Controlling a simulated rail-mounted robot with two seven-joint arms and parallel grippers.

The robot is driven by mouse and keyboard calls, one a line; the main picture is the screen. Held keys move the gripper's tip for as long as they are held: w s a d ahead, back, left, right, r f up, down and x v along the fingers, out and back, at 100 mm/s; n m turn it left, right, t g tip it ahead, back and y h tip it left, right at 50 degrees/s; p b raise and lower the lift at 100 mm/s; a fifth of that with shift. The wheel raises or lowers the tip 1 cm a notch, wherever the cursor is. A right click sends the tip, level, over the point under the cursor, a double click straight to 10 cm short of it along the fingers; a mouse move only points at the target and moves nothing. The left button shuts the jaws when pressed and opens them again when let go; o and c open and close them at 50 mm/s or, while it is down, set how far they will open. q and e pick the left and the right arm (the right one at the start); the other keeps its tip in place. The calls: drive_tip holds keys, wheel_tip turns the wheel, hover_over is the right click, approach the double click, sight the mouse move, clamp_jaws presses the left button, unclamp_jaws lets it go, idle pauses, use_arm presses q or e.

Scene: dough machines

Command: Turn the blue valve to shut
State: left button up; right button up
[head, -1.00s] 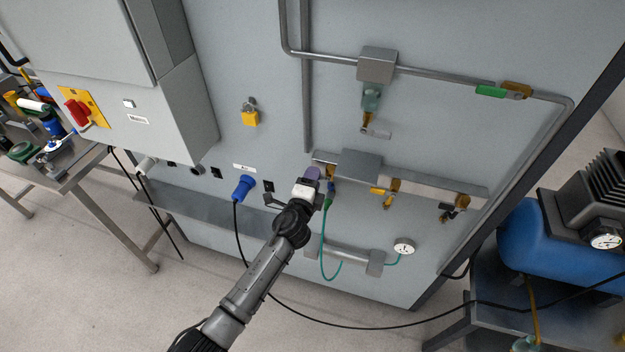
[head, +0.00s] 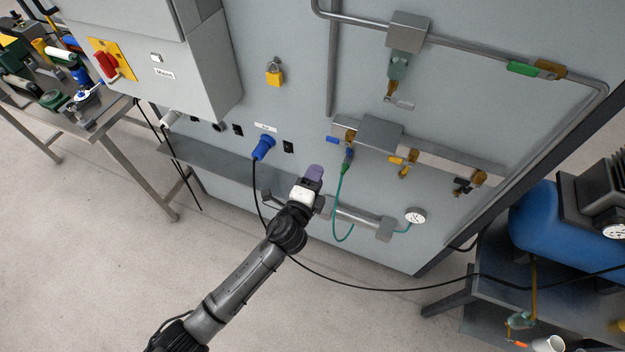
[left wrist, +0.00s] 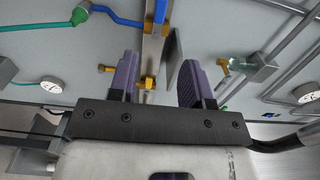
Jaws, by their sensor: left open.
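The blue valve (head: 333,140) is a small blue handle at the left end of the metal manifold (head: 380,135) on the grey panel. It shows clear of my gripper in the head view; I cannot tell its exact angle. In the left wrist view the blue handle (left wrist: 160,12) is at the top edge, beyond the fingers. My left gripper (head: 314,176) has purple fingers and is below the manifold, apart from the blue valve. In the left wrist view its fingers (left wrist: 159,85) are open and hold nothing. My right gripper is not in view.
A blue-green coupling (head: 347,162) with a green hose hangs below the manifold. A yellow handle (head: 397,160) is to its right. A gauge (head: 415,215) sits lower on the panel. A blue plug (head: 263,147) with a black cable is to the left.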

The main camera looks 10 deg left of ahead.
use_arm(q)
drive_tip(key=shift+v, duration=0.8)
drive_tip(key=shift+w, duration=0.1)
